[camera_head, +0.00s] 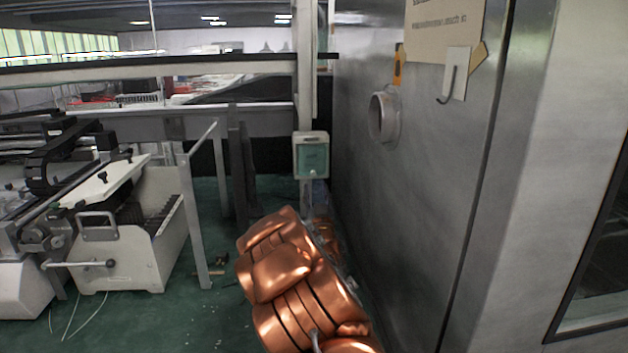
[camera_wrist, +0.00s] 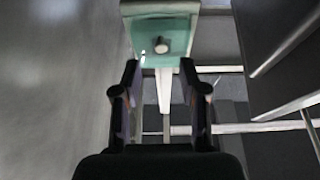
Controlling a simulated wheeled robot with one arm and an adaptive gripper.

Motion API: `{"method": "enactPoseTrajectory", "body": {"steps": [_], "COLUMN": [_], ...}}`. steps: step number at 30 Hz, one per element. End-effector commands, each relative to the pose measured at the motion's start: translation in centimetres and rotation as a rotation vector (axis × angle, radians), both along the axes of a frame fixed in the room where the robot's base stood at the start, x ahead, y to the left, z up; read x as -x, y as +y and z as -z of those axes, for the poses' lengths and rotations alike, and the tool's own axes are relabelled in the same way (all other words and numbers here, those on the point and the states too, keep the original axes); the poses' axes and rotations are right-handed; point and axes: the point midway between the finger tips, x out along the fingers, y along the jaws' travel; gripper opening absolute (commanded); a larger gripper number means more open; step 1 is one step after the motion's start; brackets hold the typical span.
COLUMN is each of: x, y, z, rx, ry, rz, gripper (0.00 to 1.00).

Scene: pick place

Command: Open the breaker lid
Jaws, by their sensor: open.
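The breaker box (camera_head: 298,140) is a small pale case on a post, with a green see-through lid (camera_head: 312,160) that looks closed. In the wrist view the box (camera_wrist: 160,8) is at the top, and its green lid (camera_wrist: 178,32) shows a small round knob (camera_wrist: 161,46). My gripper (camera_wrist: 159,72) is open, with its two dark fingers apart and nothing between them. The fingertips are just below the lid in that picture; I cannot tell whether they touch it. In the head view my copper-coloured arm hides the gripper.
A grey metal wall (camera_head: 400,200) stands close on the right, with a round pipe stub (camera_head: 384,118) and a hook (camera_head: 451,85). A white machine (camera_head: 130,240) and a rail leg (camera_head: 195,225) are on the left. Green floor (camera_head: 170,320) is open between.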

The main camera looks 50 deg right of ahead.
Motion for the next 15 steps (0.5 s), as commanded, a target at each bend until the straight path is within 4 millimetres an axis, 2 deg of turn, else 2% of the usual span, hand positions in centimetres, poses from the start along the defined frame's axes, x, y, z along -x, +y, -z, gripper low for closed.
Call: {"method": "enactPoseTrajectory", "body": {"steps": [15], "x": [-3.5], "y": [-2.8], "z": [-1.9], "rx": [0.001], "ry": [-0.001], "rz": [-0.001], "gripper": [0.42]}}
